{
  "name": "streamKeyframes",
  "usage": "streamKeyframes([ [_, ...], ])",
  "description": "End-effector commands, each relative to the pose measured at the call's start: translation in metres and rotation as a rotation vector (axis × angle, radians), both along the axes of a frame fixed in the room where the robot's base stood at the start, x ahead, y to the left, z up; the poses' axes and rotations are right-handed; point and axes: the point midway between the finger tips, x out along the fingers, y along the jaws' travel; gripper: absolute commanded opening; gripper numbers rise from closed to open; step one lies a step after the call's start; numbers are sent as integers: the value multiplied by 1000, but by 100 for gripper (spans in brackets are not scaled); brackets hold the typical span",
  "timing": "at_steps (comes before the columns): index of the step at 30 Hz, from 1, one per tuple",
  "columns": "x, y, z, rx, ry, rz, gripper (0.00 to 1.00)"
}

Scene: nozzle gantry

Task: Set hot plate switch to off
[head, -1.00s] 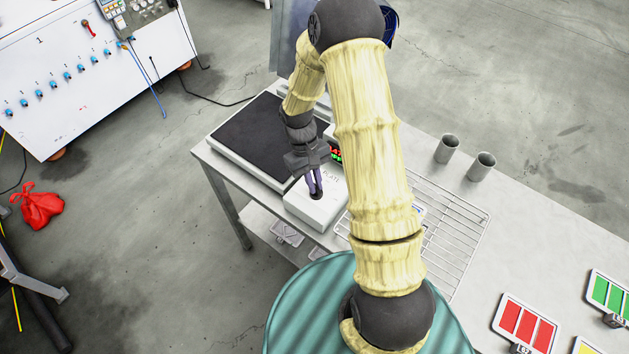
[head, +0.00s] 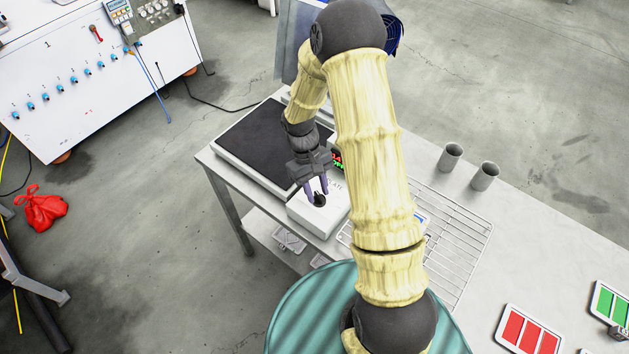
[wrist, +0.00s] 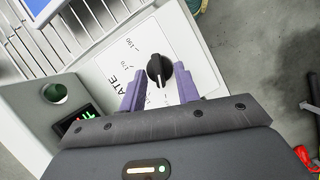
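The hot plate has a black top (head: 262,143) and a white control box (head: 303,214) at its front right. A black knob (head: 320,200) sits on the box and also shows in the wrist view (wrist: 159,71), with a thin white mark and a printed scale around it. I cannot tell for sure which setting it points to. My gripper (head: 317,188) is open, its two purple fingers apart on either side of the knob and just short of it, holding nothing. A display (wrist: 84,121) beside the panel lettering is lit red and green.
A wire rack (head: 455,235) lies on the table right of the hot plate. Two grey cups (head: 450,157) stand behind it. A green round knob or button (wrist: 55,92) is on the hot plate's side. Red and green trays (head: 528,331) lie at the right front.

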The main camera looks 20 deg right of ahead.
Motion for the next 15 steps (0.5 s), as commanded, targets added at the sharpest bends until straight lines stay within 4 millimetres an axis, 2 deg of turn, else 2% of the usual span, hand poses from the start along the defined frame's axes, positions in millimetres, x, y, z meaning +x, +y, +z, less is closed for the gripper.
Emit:
streamKeyframes([
  [7, 9, 1, 19, 0, -4, -4, 32],
  [15, 29, 8, 67, 0, -7, -1, 32],
])
